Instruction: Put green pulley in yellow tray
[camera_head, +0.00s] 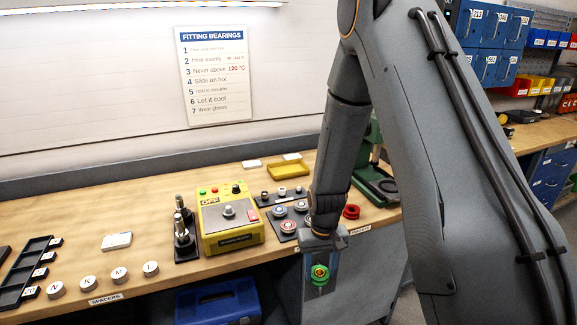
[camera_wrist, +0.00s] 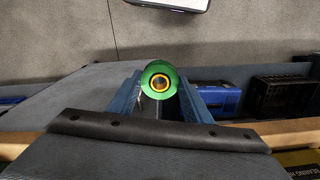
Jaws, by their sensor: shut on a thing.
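The green pulley (camera_head: 320,274) is held in my gripper (camera_head: 321,265), in front of the workbench's front edge and apart from the bench. In the wrist view the green pulley (camera_wrist: 160,82) sits between the two blue fingers of my gripper (camera_wrist: 160,90), with its yellow-ringed bore facing the camera. The yellow tray (camera_head: 287,168) lies toward the back of the bench, beyond a dark board with bearings. No object shows clearly inside it.
A yellow heater box (camera_head: 229,220) stands on the bench left of my arm. A red pulley (camera_head: 351,211) lies to the right, near a green press (camera_head: 376,185). A dark bearing board (camera_head: 287,237) lies between. Several spacers (camera_head: 88,282) sit at left.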

